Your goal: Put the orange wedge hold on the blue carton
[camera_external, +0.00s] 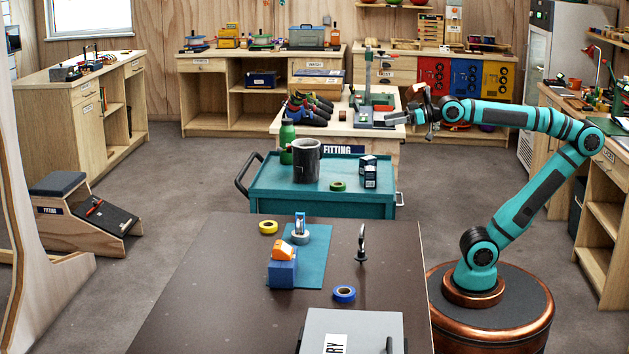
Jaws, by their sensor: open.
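The orange wedge hold (283,250) rests on top of the blue carton (283,274), which stands on the dark table in the foreground. My gripper (406,104) is open and seems empty. It is raised in the air well behind and to the right of the carton, in front of the fitting bench in the picture. It is apart from the hold and the carton.
The dark table (200,300) also bears a teal mat (317,265), yellow tape (268,227), blue tape (344,294), a small upright metal piece (361,243) and a grey case (368,325). A teal cart (270,195) with a dark mug (307,160) stands behind.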

